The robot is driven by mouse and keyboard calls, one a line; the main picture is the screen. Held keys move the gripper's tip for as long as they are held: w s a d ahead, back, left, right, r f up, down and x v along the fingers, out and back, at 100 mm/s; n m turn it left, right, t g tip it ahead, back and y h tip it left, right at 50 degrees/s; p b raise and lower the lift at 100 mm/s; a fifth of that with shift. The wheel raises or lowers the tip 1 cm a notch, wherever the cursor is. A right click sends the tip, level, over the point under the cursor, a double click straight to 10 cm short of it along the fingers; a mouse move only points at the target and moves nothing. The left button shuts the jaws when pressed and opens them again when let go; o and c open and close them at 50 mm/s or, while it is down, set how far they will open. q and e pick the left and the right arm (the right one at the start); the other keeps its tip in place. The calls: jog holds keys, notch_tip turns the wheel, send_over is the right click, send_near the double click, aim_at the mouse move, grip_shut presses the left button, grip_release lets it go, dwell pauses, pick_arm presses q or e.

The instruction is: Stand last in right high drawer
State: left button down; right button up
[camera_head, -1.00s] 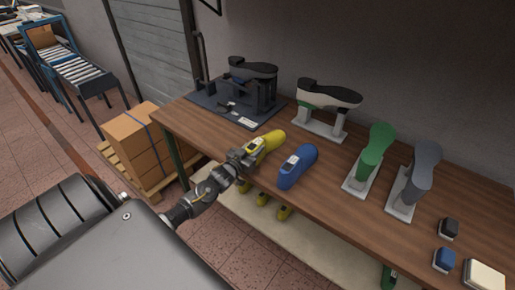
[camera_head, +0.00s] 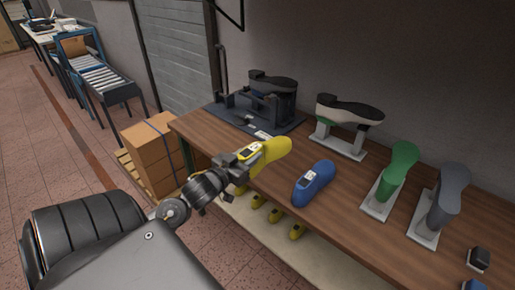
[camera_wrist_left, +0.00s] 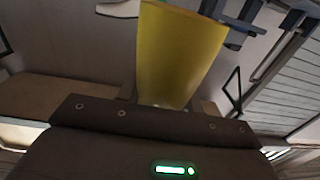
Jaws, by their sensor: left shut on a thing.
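A yellow last (camera_head: 270,151) with a small label is held by my left gripper (camera_head: 245,160) over the front left part of the wooden workbench (camera_head: 232,137). My left gripper is shut on it. In the left wrist view the yellow last (camera_wrist_left: 180,50) stands out between the fingers, and the fingertips are partly hidden behind it. A blue last (camera_head: 314,183) with a label lies on the bench to the right. No drawer can be made out in these views. My right gripper is not in view.
A dark fixture (camera_head: 265,105) stands at the back left. A shoe on a stand (camera_head: 345,110), a green last (camera_head: 398,165) and a grey last (camera_head: 449,190) on stands line the bench. Several yellow lasts (camera_head: 275,215) sit below. Cardboard boxes (camera_head: 151,150) stand left.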

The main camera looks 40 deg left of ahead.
pick_arm(q)
jog(key=shift+s+d+r, duration=0.1)
jog(key=shift+s+r, duration=0.3)
jog(key=shift+s, duration=0.2)
